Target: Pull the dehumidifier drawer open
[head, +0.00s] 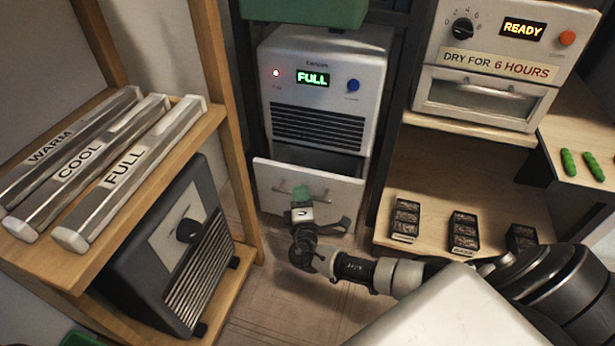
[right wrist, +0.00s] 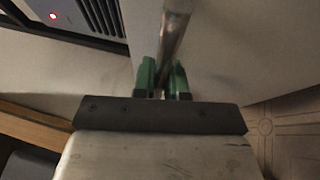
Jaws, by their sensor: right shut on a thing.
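The white dehumidifier (head: 330,85) stands at the middle back in the head view, with a green FULL display, a red light and a blue button. Its drawer (head: 335,188) is pulled partly out, and a dark gap shows behind the drawer front. My right gripper (head: 301,194) is at the drawer front, shut on the metal bar handle. In the right wrist view the green fingertips (right wrist: 163,80) close around the handle (right wrist: 173,35). My left gripper is not in view.
A wooden rack with lamp tubes labelled WARM, COOL and FULL (head: 125,180) stands at left, above a dark heater-like box (head: 170,255). At right are a dryer reading READY (head: 490,60), black seedling trays (head: 405,218) and green pods (head: 568,162). The floor before the drawer (head: 265,295) is clear.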

